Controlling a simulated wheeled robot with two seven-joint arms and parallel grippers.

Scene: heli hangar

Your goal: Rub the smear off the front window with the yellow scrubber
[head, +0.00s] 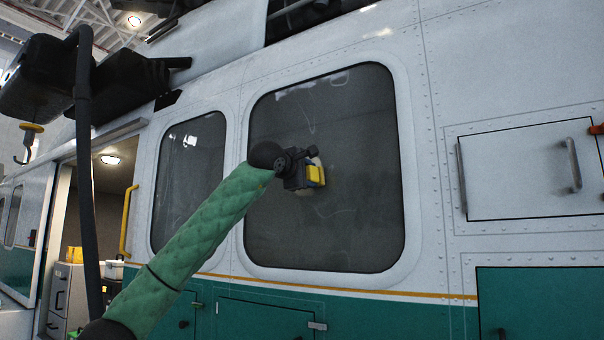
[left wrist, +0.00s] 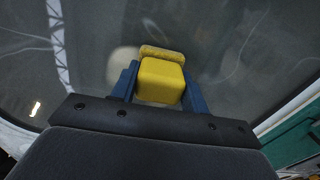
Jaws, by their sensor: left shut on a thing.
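The yellow scrubber (head: 316,175) is held in my left gripper (head: 308,172), up against or very close to the large front window (head: 350,110). In the left wrist view the scrubber (left wrist: 161,80) sits between the two blue fingers of the gripper (left wrist: 160,88), its paler pad side toward the glass. A faint whitish round patch (left wrist: 122,62) shows on the glass just left of the scrubber; I cannot tell if it is smear or reflection. Faint curved streaks also show on the pane. Whether the pad touches the glass is not clear. My right gripper is not in view.
A second window (head: 188,180) lies left of the front one. A yellow grab handle (head: 129,222) stands by the open doorway. A hatch with a grey handle (head: 572,165) is on the right. A hook (head: 28,142) hangs at far left.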

